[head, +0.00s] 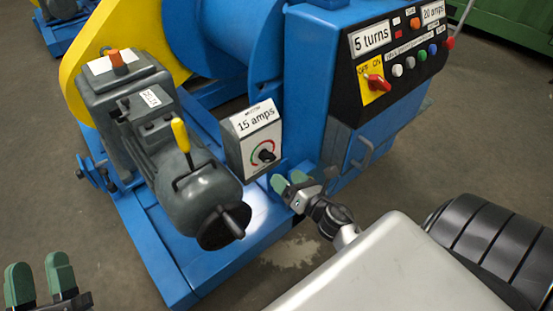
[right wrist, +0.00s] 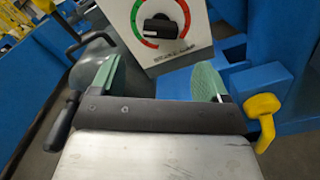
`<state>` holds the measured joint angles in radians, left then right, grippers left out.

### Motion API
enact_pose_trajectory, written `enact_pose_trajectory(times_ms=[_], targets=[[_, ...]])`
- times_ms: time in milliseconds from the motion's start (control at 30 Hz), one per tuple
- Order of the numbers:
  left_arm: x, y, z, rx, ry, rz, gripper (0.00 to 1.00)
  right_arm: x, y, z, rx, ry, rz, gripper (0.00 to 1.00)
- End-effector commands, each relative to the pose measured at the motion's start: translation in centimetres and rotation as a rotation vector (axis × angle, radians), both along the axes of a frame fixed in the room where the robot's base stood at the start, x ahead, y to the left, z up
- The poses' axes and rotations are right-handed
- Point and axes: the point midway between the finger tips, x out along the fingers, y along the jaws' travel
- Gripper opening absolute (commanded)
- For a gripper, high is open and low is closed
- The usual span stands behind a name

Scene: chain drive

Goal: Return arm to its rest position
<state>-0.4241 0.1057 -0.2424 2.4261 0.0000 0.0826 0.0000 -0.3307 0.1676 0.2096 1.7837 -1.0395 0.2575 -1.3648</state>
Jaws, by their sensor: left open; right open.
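My right gripper (head: 292,184) is open and empty in the head view, just in front of the lower right of the 15 amps box and above the blue machine base. Its green fingers stand wide apart in the right wrist view (right wrist: 165,82), with the white box and its black dial (right wrist: 160,27) beyond them. The gripper looks apart from the dial. My left gripper (head: 40,278) is open and empty at the lower left of the head view, over bare floor. Only its green fingers and part of its body show.
The 15 amps box (head: 240,125) stands on the blue base (head: 160,247). A grey motor unit (head: 195,190) with a yellow lever (head: 181,134) and black crank (head: 230,222) is left of it. A button panel (head: 400,55) is at upper right. A yellow handle (right wrist: 262,115) is near my right gripper.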

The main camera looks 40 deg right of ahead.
Motion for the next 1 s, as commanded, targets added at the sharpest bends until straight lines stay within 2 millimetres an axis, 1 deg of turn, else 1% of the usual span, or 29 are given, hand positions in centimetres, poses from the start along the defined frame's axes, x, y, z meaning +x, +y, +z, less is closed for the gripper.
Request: enact_pose_trajectory(times_ms=[33,100,233,800,867,933,967,1000], targets=[[0.0,0.0,0.0,0.001,0.003,0.0,0.43,-0.8,-0.1,-0.1,0.002,0.002,0.0,0.76],[0.1,0.0,-0.1,0.003,0.007,0.0,0.43,-1.5,-0.1,0.0,0.002,0.002,0.0,0.76],[0.1,0.0,-0.2,0.004,0.013,0.001,0.43,-2.2,-0.2,0.0,0.001,0.0,0.0,0.76],[0.0,0.1,-0.2,0.006,0.014,0.004,0.43,-2.2,-0.1,0.1,0.007,-0.002,0.001,0.76],[0.0,0.2,-0.2,0.006,0.014,0.004,0.43,-2.1,0.3,0.5,0.048,-0.011,0.006,0.76],[0.0,0.1,-0.2,0.007,0.014,0.003,0.43,-1.9,1.6,1.9,0.171,-0.035,0.024,0.76],[0.0,0.1,-0.2,0.006,0.014,0.002,0.43,-1.8,2.4,2.7,0.254,-0.05,0.036,0.76],[0.0,0.1,-0.2,0.006,0.014,0.002,0.43,-1.7,3.7,4.1,0.392,-0.069,0.061,0.76]])
